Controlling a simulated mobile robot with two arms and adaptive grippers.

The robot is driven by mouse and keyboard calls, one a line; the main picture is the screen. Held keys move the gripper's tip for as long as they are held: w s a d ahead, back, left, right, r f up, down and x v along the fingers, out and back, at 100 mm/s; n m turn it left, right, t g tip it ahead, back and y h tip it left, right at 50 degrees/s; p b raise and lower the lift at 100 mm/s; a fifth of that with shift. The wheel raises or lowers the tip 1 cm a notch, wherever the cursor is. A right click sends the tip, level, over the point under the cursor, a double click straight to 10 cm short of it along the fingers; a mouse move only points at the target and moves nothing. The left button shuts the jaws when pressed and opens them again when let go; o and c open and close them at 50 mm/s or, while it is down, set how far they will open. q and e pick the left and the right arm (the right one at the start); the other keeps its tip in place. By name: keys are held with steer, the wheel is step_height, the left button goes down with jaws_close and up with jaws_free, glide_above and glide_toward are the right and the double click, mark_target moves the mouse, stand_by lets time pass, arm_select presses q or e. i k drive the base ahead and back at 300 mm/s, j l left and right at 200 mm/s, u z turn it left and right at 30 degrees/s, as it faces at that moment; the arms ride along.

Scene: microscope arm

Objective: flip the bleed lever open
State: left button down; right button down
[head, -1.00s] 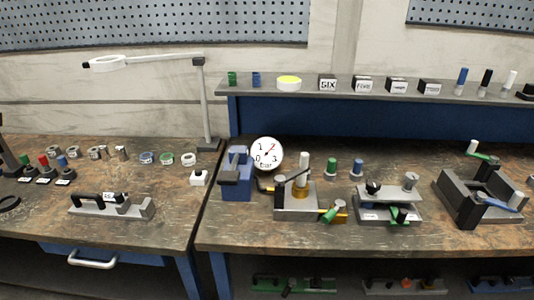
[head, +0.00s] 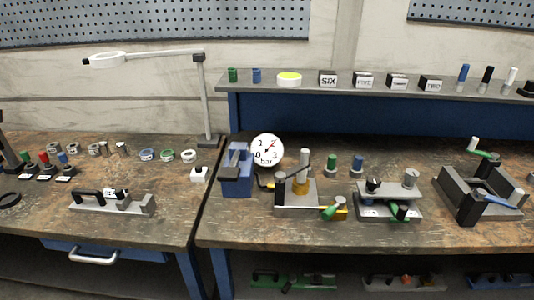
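A small pump rig stands on the right workbench: a grey base (head: 290,207) with a brass-coloured body, a pale upright cylinder (head: 304,160) and a dark slanted arm. At the rig's front right, a green-handled lever (head: 332,210) sits beside a yellow part (head: 341,214). It looks like the bleed lever, and its handle slants toward the front left. Neither of my grippers is in view.
A blue vise-like block (head: 237,175) stands left of the rig. A clamp fixture (head: 390,208) and a dark frame with handles (head: 480,195) stand to its right. A shelf (head: 375,89) with labelled blocks runs behind. The bench strip in front (head: 300,235) is clear.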

mark_target(339, 201)
steer(key=i+j, duration=0.1)
steer(key=j, duration=0.35)
steer(key=i+j+z, duration=0.1)
steer(key=j, duration=0.4)
steer(key=i+j, duration=0.1)
steer(key=j, duration=0.35)
steer(key=i+j+z, duration=0.1)
steer(key=j, duration=0.4)
